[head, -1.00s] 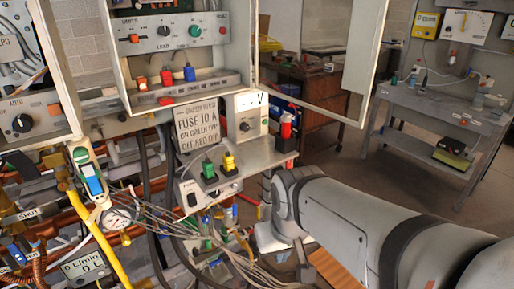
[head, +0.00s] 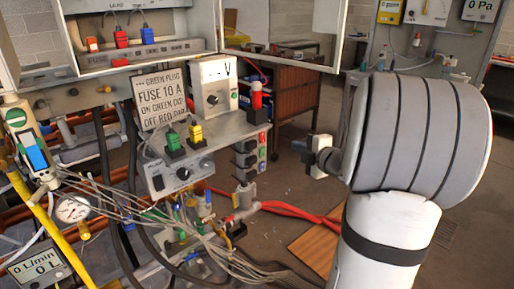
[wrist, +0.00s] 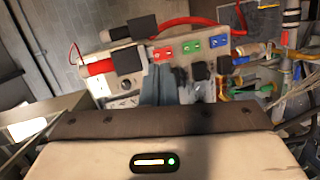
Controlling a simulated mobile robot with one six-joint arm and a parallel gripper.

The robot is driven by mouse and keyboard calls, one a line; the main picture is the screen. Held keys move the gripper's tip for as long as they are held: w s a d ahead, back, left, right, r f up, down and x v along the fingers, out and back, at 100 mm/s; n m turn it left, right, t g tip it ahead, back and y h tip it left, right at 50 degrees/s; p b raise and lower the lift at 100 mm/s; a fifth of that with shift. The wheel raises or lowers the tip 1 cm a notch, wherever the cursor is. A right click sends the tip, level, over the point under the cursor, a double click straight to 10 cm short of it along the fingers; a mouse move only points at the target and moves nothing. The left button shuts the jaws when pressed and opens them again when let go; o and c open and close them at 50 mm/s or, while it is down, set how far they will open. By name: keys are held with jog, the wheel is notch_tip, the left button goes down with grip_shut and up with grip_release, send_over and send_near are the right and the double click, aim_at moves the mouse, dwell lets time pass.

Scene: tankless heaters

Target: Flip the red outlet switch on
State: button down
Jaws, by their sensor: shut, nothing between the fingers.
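An upright strip of black outlets (head: 243,155) hangs under the right end of the grey shelf, with coloured labels down its side. In the wrist view, turned sideways, the labels run red (wrist: 163,53), green (wrist: 192,43) and blue (wrist: 219,40). The red one is closest to the shelf end. Dark outlet parts sit below the labels, partly in shadow, and I cannot tell the switch position. My gripper (head: 312,157) is shut and empty, right of the strip and apart from it.
The grey shelf (head: 220,130) carries a red cylinder (head: 256,95), green and yellow plugs (head: 195,131), a meter box (head: 213,85) and a fuse sign (head: 157,99). Red hoses (head: 290,208) run below. An open cabinet door (head: 302,30) hangs above. Clear floor lies between gripper and strip.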

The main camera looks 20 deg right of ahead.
aim_at(264, 141)
jog(key=s+f+n+y, duration=0.2)
jog(key=n+y, duration=0.1)
jog(key=shift+d+f+b, duration=0.1)
jog(key=shift+d+b, duration=0.1)
jog(key=shift+b, duration=0.15)
jog(key=shift+w, duration=0.1)
jog(key=x, duration=1.3)
jog(key=shift+w+a, duration=0.25)
jog(key=shift+w, duration=0.05)
jog(key=s+d+f, duration=0.1)
jog(key=s+d, duration=0.1)
jog(key=s, duration=0.4)
jog(key=s+d+b, duration=0.1)
jog(key=s+d, duration=0.1)
jog(key=s, duration=0.4)
jog(key=shift+s+d+f+b, duration=0.3)
jog(key=shift+s+d+f, duration=0.05)
jog(key=shift+s, duration=0.05)
